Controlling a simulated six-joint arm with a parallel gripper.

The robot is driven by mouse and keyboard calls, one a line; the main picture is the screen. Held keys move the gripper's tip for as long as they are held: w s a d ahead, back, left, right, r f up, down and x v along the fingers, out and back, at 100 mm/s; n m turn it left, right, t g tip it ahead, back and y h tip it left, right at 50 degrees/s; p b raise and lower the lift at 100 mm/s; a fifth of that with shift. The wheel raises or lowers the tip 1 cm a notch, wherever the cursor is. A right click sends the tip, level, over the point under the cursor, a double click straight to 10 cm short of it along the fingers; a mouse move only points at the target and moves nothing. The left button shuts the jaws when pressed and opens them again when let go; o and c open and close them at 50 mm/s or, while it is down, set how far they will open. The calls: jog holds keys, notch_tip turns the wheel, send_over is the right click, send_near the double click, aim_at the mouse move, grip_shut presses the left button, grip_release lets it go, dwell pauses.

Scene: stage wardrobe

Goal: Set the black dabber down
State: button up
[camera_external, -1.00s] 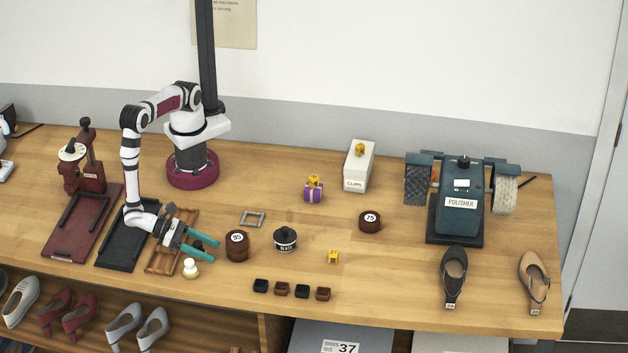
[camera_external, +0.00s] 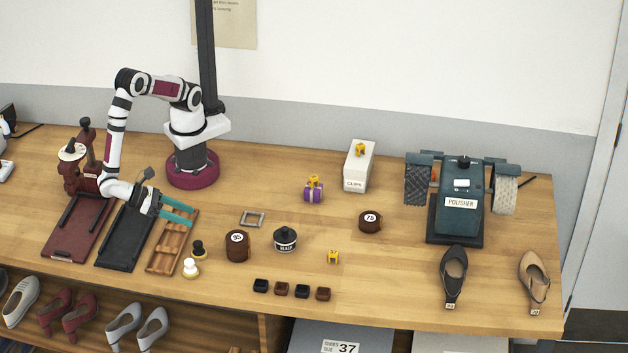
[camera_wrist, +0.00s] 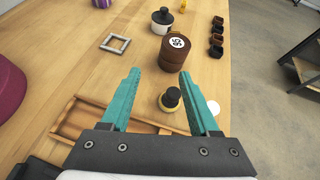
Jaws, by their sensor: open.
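The black dabber (camera_external: 198,249), a small piece with a black top and a tan lower part, stands upright on the table, just right of the wooden rack (camera_external: 163,255). It also shows in the wrist view (camera_wrist: 170,99), ahead of the jaws and apart from them. My gripper (camera_external: 192,211) has teal fingers; it is open and empty, above the rack and behind the dabber. In the wrist view its fingers (camera_wrist: 158,75) are spread wide with nothing between them.
A white-topped dabber (camera_external: 190,268) stands close in front of the black one. A grey square frame (camera_external: 252,219) lies behind. A black tray (camera_external: 126,238) is left of the rack.

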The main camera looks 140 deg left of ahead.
jog(key=s+a+r+n+g+h, duration=0.2)
jog(key=s+a+r+n+g, duration=0.3)
jog(key=a, duration=0.4)
jog(key=s+a+r+n+g+h, duration=0.2)
jog(key=a+r+n+g, duration=0.1)
jog(key=a+r+n, duration=0.5)
jog(key=s+a+n+t+h, duration=0.1)
jog(key=s+a+n+h, duration=0.3)
jog(key=s, duration=0.5)
jog(key=shift+f+n+h, duration=0.3)
jog(key=shift+f+n, duration=0.05)
jog(key=shift+n, duration=0.25)
jog(key=shift+s, duration=0.1)
